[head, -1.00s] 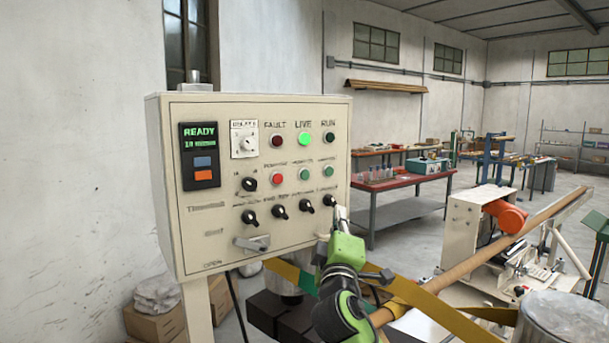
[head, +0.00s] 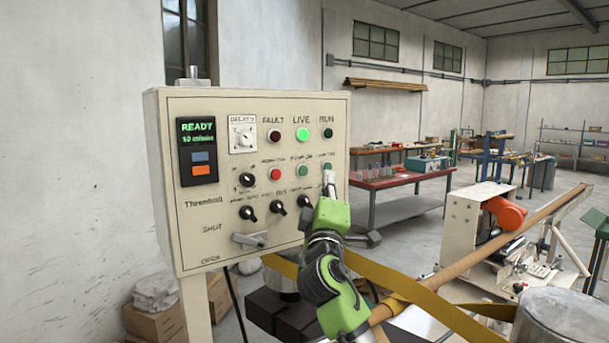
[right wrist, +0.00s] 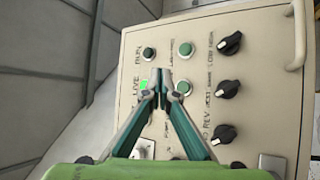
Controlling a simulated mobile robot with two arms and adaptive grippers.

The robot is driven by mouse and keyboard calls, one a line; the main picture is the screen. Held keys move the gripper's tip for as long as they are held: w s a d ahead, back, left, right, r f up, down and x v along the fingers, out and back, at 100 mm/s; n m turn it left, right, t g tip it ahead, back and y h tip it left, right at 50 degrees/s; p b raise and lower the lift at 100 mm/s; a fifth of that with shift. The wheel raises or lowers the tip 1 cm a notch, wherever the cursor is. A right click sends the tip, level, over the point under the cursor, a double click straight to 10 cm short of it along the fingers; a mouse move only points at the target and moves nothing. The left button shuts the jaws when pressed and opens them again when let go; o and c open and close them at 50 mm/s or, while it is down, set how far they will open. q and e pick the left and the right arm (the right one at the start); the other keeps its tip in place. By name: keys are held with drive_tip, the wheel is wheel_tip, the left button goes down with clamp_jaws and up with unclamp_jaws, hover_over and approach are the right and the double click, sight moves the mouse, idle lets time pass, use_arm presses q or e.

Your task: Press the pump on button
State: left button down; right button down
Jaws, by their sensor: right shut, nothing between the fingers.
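The cream control panel (head: 220,215) has a row of three buttons under its lamps. The pump on button (head: 303,172) is the green middle one, between a red button (head: 275,174) and another green button (head: 327,166). My right gripper (head: 328,178) is shut and empty, its tips overlapping the panel just below the right-hand green button in the head view. In the right wrist view, the right gripper's tips (right wrist: 161,76) appear beside the pump on button (right wrist: 183,88), partly covering its edge. Contact with the panel cannot be told. My left gripper is not in view.
Black knobs (head: 276,209) and a metal handle (head: 249,240) stick out below the buttons. The LIVE lamp (head: 303,135) glows green and the display (head: 197,150) reads READY. A yellow strap (head: 430,305) and a long brown tube (head: 480,250) lie to the right.

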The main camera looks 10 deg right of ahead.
sight(303, 170)
drive_tip(key=shift+w+a+b, duration=0.35)
drive_tip(key=shift+w+b, duration=0.1)
drive_tip(key=shift+w, duration=0.55)
drive_tip(key=shift+w+a+b, duration=0.4)
drive_tip(key=shift+w+b, duration=0.1)
drive_tip(key=shift+w, duration=0.45)
drive_tip(key=shift+w+a+b, duration=0.35)
drive_tip(key=shift+w+b, duration=0.1)
drive_tip(key=shift+w, duration=0.55)
drive_tip(key=shift+w+a+b, duration=0.1)
drive_tip(key=shift+w+b, duration=0.3)
drive_tip(key=shift+w+a+b, duration=0.15)
drive_tip(key=shift+w+b, duration=0.2)
drive_tip(key=shift+b, duration=0.1)
drive_tip(key=shift+s, duration=0.1)
drive_tip(key=shift+s+d, duration=0.3)
drive_tip(key=shift+s, duration=0.4)
